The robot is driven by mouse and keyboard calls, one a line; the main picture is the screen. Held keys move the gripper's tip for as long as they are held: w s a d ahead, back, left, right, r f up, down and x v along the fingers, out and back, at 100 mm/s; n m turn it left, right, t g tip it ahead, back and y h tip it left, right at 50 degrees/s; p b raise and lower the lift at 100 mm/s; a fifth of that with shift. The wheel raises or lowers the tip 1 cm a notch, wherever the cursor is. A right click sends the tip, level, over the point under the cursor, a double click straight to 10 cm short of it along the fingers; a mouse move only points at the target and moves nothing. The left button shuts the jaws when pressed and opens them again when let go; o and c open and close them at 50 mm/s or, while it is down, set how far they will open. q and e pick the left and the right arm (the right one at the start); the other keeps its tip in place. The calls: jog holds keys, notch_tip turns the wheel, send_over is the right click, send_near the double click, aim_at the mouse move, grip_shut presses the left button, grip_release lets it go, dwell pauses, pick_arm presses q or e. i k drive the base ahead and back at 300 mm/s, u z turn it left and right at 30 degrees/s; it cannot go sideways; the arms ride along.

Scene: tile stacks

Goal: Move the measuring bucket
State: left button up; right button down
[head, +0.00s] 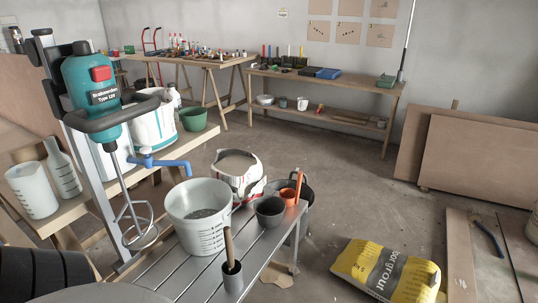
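A white measuring bucket (212,235) with dark scale marks on its side stands upright on the slatted metal bench (165,278). Some grey material lies inside it. A blue tap (165,160) is behind it, and a mixer with a teal motor (88,88) and a wire paddle stands to its left. Neither of my grippers is in view, and nothing is seen holding the bucket.
A white measuring jug (35,192) is on the left shelf. A yellow grout bag (385,270) lies on the floor.

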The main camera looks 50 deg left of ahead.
aim_at(197, 210)
jog(key=i, duration=2.15)
jog(key=u, duration=3.7)
